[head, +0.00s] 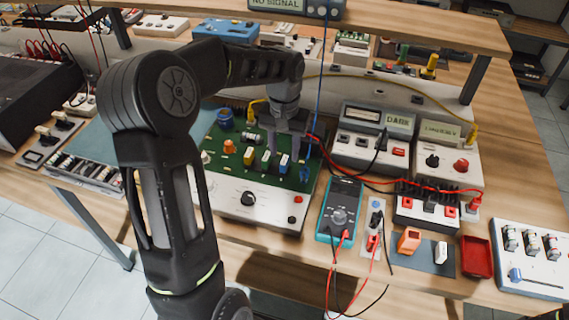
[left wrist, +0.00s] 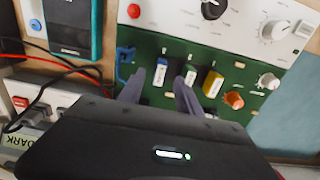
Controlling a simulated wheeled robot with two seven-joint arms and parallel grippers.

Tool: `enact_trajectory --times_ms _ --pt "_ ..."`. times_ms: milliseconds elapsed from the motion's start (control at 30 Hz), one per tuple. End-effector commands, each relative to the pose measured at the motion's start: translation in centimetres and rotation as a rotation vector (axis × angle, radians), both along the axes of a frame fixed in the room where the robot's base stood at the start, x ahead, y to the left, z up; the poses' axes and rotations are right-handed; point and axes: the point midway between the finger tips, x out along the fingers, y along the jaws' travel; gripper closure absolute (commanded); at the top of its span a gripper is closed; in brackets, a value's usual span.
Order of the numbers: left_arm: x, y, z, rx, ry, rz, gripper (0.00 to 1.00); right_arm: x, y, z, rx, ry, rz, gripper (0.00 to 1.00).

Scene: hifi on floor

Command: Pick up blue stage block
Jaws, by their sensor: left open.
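The blue stage block (head: 284,162) stands in a row on the green board, with a white label on it. In the left wrist view the blue block (left wrist: 160,70) shows just beyond and between my fingertips. My left gripper (head: 284,147) is open and empty above the board, pointing down at the row. In the left wrist view the gripper's two grey fingers (left wrist: 160,90) lie to either side of the blue block's line. I cannot tell whether they touch it. My right gripper is in neither view.
A green block (left wrist: 190,75) and a yellow block (left wrist: 214,83) stand close beside the blue one. A blue clip-like part (left wrist: 124,64) is on its other side. An orange knob (head: 229,146) and a teal multimeter (head: 339,209) are nearby. Red and black cables cross the bench.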

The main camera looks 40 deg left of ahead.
Motion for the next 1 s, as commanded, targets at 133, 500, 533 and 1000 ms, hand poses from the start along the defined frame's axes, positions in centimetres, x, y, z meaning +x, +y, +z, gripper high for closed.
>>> enact_trajectory --times_ms 133,500,533,1000 --pt "-0.1 0.0 -2.1 -0.002 0.005 -0.001 0.59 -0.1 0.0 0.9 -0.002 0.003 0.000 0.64" --pt "0.0 0.0 -4.1 0.000 0.000 -0.001 0.59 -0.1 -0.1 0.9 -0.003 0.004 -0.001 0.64" --pt "0.0 0.0 -4.1 0.000 0.000 -0.001 0.59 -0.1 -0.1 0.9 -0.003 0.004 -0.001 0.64" --pt "0.0 0.0 -4.1 0.000 0.000 -0.001 0.66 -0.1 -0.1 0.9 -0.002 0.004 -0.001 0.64"
